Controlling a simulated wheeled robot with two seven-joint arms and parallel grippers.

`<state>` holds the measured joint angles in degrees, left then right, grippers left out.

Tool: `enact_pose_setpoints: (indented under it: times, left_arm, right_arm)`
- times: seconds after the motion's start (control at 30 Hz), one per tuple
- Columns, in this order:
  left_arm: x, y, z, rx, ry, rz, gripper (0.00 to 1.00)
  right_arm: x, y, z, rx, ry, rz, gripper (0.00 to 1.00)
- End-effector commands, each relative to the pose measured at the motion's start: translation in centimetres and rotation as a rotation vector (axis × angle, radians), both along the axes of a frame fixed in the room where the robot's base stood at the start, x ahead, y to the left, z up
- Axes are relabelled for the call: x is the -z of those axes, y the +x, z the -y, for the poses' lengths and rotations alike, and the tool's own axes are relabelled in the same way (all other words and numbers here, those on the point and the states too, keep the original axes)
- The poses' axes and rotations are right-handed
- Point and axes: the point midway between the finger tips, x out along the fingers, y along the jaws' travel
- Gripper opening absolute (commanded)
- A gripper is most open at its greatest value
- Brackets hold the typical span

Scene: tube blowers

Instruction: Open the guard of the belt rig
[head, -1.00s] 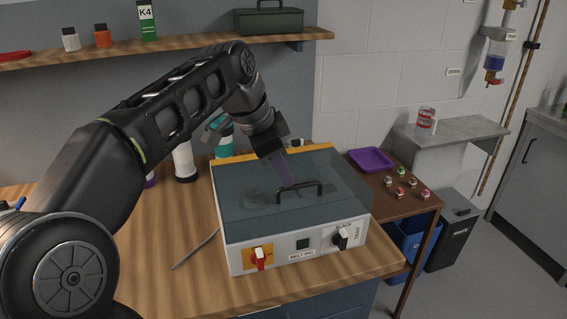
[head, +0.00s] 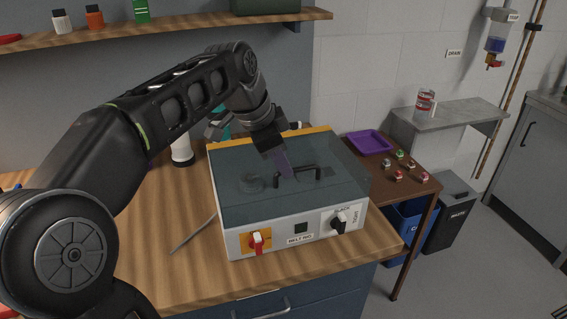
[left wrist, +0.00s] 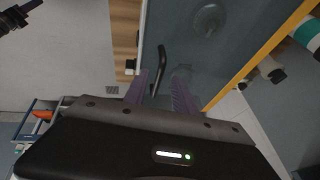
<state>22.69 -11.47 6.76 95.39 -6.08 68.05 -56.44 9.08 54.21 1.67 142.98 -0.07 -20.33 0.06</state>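The belt rig (head: 280,247) is a white box on the wooden bench, in the middle of the head view. Its guard (head: 238,203), a dark see-through lid, lies flat and closed on top. A black bar handle (head: 305,174) stands on the guard near its front edge; it also shows in the left wrist view (left wrist: 160,68). My left gripper (head: 283,165) is over the guard, just behind the handle in the head view. In the left wrist view its two purple fingers (left wrist: 158,92) are apart, with the handle's near end between or just beyond them. Contact cannot be told. My right gripper is out of view.
The rig's front has a red switch (head: 257,241) on a yellow plate and a black slack/tight knob (head: 339,221). A thin rod (head: 192,235) lies left of the rig. Bottles stand behind it. A side table (head: 415,188) at right holds a purple tray (head: 369,143).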

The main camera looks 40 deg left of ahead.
Motion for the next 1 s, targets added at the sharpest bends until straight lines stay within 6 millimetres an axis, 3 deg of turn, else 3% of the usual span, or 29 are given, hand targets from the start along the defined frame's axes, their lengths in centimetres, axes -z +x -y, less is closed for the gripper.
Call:
enact_pose_setpoints:
  times: [0.13, 0.43, 0.83, 1.0]
  left_arm:
    - [1.3, 0.6, 0.1, 0.001, -0.001, -0.002, 0.32]
    - [1.6, 0.7, 0.1, 0.000, 0.000, 0.000, 0.32]
    - [1.5, 0.7, 0.1, 0.000, 0.000, 0.000, 0.01]
    - [1.5, 0.7, 0.1, 0.000, 0.000, 0.000, 0.00]
  right_arm:
    - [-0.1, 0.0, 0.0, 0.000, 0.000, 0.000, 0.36]
    - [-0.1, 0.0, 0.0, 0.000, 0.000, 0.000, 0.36]
    - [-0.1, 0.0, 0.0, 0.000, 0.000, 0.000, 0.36]
    - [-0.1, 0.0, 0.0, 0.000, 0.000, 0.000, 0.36]
